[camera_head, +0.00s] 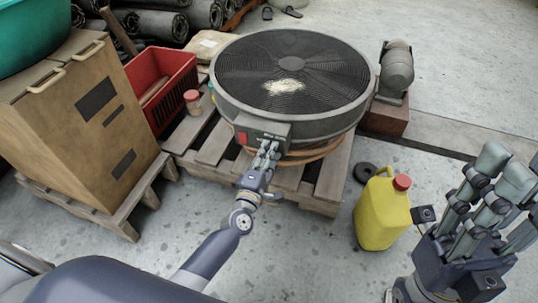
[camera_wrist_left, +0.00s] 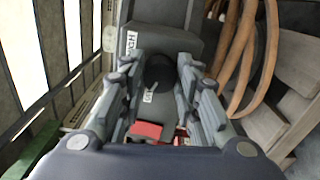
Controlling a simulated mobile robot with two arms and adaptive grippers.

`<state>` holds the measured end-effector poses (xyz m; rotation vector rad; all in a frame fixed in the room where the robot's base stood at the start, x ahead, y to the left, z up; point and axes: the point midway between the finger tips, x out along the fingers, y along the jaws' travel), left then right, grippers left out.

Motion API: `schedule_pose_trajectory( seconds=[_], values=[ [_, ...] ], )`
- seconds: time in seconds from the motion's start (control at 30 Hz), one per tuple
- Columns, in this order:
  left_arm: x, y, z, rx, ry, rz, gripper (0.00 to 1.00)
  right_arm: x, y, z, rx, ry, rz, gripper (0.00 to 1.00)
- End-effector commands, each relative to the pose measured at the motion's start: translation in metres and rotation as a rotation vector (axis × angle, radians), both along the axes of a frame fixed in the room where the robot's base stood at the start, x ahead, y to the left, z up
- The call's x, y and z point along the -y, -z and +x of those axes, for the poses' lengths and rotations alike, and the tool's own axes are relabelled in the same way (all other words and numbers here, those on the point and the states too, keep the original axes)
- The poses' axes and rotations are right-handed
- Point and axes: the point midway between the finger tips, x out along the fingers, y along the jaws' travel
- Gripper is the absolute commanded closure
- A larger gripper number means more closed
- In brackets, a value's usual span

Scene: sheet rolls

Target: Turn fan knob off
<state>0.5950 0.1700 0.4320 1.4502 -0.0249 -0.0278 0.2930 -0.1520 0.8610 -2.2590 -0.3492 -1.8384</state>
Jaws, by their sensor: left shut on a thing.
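A large round black fan (camera_head: 292,68) lies on a wooden pallet, with a grey control box (camera_head: 277,130) on its near side. In the left wrist view the black fan knob (camera_wrist_left: 160,72) sits on the box face, with a white label below it and a red switch (camera_wrist_left: 147,131) nearby. My left gripper (camera_head: 267,150) is at the box, its fingers on both sides of the knob and shut on it. In the head view the fingers hide the knob. My right gripper (camera_head: 490,190) is open and empty at the right, away from the fan.
A yellow jerrycan (camera_head: 381,215) with a red cap stands on the floor between the fan and my right gripper. A grey motor (camera_head: 397,70) stands right of the fan.

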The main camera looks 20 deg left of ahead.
Motion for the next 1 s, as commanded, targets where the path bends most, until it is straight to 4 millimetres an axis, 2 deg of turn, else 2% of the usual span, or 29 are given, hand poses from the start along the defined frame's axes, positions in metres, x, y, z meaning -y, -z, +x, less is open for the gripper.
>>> schedule_pose_trajectory(
  seconds=[0.3, 0.7, 0.73, 0.8, 1.0],
  values=[
    [0.0005, -0.0001, 0.0001, -0.003, 0.001, -0.067, 0.94, 0.0000, 0.0021, 0.0002, -0.001, 0.000, 0.000, 0.60],
    [0.0005, -0.0003, 0.0002, -0.002, 0.001, -0.072, 0.94, -0.0001, 0.0021, 0.0003, -0.002, 0.000, -0.001, 0.60],
    [0.0005, -0.0004, 0.0002, -0.002, 0.001, -0.072, 0.64, -0.0001, 0.0021, 0.0003, -0.002, 0.000, -0.001, 0.60],
    [0.0005, -0.0004, 0.0002, -0.002, 0.001, -0.072, 0.50, -0.0001, 0.0021, 0.0003, -0.002, 0.000, -0.001, 0.60],
    [0.0003, -0.0003, 0.0002, -0.002, 0.000, -0.070, 0.50, -0.0001, 0.0021, 0.0003, -0.002, 0.000, -0.001, 0.60]
  ],
)
